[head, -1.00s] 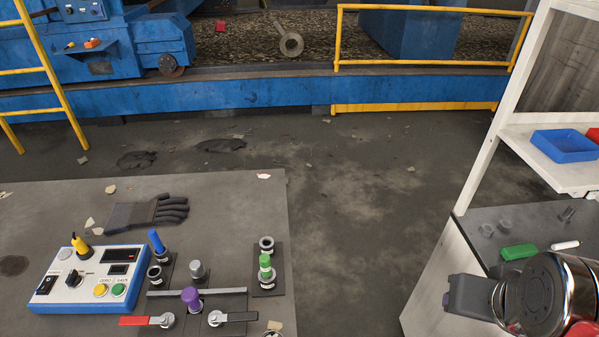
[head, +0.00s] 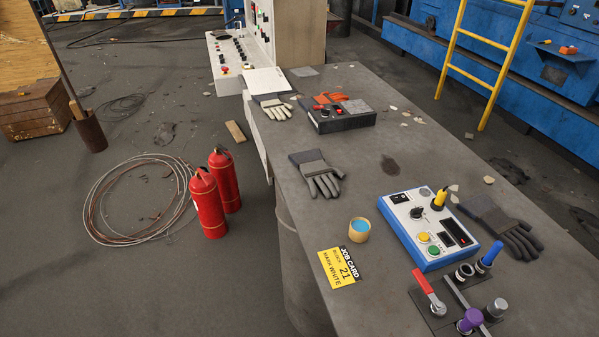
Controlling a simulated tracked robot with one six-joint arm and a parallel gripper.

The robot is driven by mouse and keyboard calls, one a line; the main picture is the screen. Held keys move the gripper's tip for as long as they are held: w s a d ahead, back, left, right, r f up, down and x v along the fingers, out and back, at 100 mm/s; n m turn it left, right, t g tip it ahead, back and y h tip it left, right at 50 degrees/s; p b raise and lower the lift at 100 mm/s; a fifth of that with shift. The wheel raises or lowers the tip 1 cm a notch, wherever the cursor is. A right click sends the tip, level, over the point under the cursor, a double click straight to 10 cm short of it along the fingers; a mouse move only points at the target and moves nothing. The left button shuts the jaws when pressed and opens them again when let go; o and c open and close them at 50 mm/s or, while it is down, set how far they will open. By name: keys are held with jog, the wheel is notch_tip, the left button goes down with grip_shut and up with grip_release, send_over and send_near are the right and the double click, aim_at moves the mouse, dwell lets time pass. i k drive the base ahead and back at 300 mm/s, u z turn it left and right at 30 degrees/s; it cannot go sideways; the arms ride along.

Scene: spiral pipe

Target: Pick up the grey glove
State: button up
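A grey glove (head: 318,174) with a darker cuff lies flat on the grey table, left of the blue control box, its fingers toward the front right. A darker, near-black glove (head: 503,226) lies on the table right of the control box. A pale cream glove (head: 275,106) with a dark cuff lies near the table's far left edge. My gripper is not in view.
The table (head: 300,215) also holds a blue-edged control box (head: 427,228), an open tin (head: 359,230), a yellow job card (head: 339,268), a black box (head: 342,115) and levers. Two red extinguishers (head: 215,195) and coiled cable (head: 135,205) occupy the floor at left.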

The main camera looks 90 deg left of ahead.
aim_at(312, 163)
jog(key=u, duration=2.9)
